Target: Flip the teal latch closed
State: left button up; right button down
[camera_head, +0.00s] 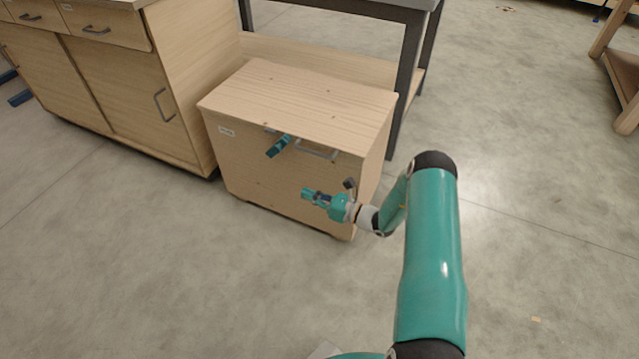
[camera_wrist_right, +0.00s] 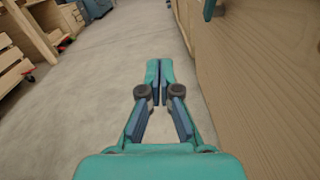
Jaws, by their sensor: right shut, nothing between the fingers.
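The teal latch (camera_head: 278,146) is on the front of the low wooden box (camera_head: 300,85), near its top edge. It sticks out and points down-left in the head view. A teal piece that looks like the latch (camera_wrist_right: 209,9) shows at the top edge of the right wrist view. My right gripper (camera_head: 306,192) is in front of the box, below and to the right of the latch and apart from it. Its fingers are together and empty in the right wrist view (camera_wrist_right: 159,72). My left gripper is not in view.
A grey bar handle (camera_head: 316,152) is right of the latch on the box front. A wooden cabinet (camera_head: 130,85) stands left of the box, and a dark-legged table (camera_head: 408,60) stands behind it. The floor in front is clear.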

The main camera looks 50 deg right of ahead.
jog(key=s+a+f+n+g+y, duration=0.3)
jog(key=s+a+n+g, duration=0.15)
jog(key=a, duration=0.65)
jog(key=s+a+f+n+g+y, duration=0.3)
jog(key=a+n+g, duration=0.25)
jog(key=a, duration=0.55)
jog(key=s+a+f+n+g+h, duration=0.25)
jog(key=s+n+g, duration=0.25)
jog(key=s+n, duration=0.3)
jog(key=s+a+f+n+g+h, duration=0.2)
jog(key=s+a+n+g+h, duration=0.2)
jog(key=s+n, duration=0.3)
jog(key=a+n, duration=0.1)
jog(key=n, duration=0.1)
jog(key=a+r+n+t, duration=0.1)
jog(key=n, duration=0.2)
jog(key=w+a+r+n+t, duration=0.1)
jog(key=n, duration=0.1)
jog(key=shift+a+r+h, duration=0.25)
jog(key=shift+h, duration=0.1)
